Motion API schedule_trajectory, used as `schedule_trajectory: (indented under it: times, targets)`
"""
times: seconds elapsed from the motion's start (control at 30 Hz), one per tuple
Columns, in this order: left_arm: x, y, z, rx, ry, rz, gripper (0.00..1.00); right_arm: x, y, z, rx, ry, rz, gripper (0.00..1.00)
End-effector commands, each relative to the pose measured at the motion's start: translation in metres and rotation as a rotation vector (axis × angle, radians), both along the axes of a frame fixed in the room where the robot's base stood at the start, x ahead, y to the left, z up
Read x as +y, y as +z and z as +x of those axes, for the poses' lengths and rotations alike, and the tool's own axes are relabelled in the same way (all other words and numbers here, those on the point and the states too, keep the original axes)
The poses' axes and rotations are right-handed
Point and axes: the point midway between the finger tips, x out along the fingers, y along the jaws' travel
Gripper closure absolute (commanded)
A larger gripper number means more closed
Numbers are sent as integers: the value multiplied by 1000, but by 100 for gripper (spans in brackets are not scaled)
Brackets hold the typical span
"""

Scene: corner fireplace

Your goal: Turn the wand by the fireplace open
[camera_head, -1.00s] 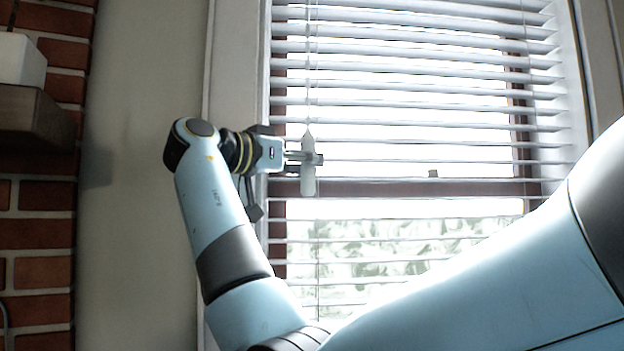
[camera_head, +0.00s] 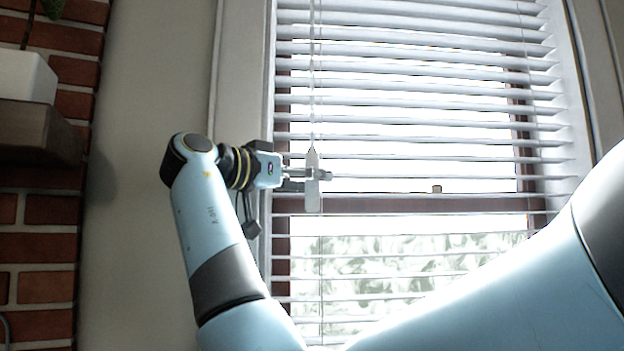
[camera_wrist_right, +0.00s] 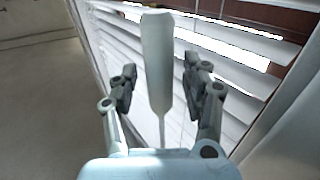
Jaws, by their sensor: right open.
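The wand (camera_head: 312,195) hangs on a thin rod in front of the left part of the blind (camera_head: 420,102). Its pale handle is upright in the head view. My right gripper (camera_head: 318,180) reaches it from the left, fingers at the handle's height. In the right wrist view the handle (camera_wrist_right: 158,50) stands between the spread fingers of the gripper (camera_wrist_right: 165,86), with visible room on both sides. The gripper is open; I see no firm contact. The blind's slats show bright gaps between them. My left gripper is not in view.
The window frame (camera_head: 238,100) and a bare wall (camera_head: 140,230) lie left of the blind. The brick fireplace (camera_head: 45,245) with a dark mantel (camera_head: 38,130) and white pot (camera_head: 25,78) is at the far left. My own pale blue arm fills the lower right.

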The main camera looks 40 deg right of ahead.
Motion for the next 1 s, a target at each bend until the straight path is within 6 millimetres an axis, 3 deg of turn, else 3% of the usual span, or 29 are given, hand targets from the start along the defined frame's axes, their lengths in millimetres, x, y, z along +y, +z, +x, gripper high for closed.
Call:
schedule_trajectory:
  times: [0.2,0.4,0.83,1.0]
  targets:
    - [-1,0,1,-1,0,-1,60,39,-1,3,2,5,4,52]
    - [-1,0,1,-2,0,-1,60,63,-1,4,2,3,3,52]
    - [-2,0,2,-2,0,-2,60,68,-7,6,56,-11,8,52]
    - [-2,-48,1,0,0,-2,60,79,-25,18,118,-37,9,52]
